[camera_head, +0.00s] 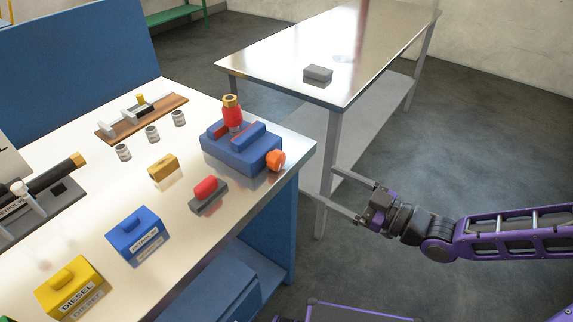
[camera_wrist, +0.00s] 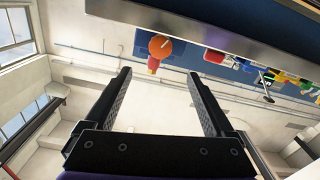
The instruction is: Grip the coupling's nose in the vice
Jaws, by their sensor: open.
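The vice (camera_head: 241,153) is a blue block with red jaws and an orange knob (camera_head: 275,161), near the bench's right corner. The coupling (camera_head: 232,116), red with a brass-coloured top, stands upright at the vice. Its grey lower end shows between the red jaws; I cannot tell whether they clamp it. My gripper (camera_head: 326,184) is open and empty, off the bench's right edge and apart from the vice. In the wrist view, the scene looks turned over: the orange knob (camera_wrist: 165,47) shows beyond my open fingers (camera_wrist: 160,75), with part of the red coupling (camera_wrist: 153,66) beside it.
The bench (camera_head: 185,222) also holds a red-and-grey block (camera_head: 207,194), a brass-coloured block (camera_head: 163,169), several small metal cylinders (camera_head: 152,134), a blue box (camera_head: 135,236) and a yellow DIESEL box (camera_head: 71,288). A steel table (camera_head: 280,62) with a grey block (camera_head: 318,73) stands behind.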

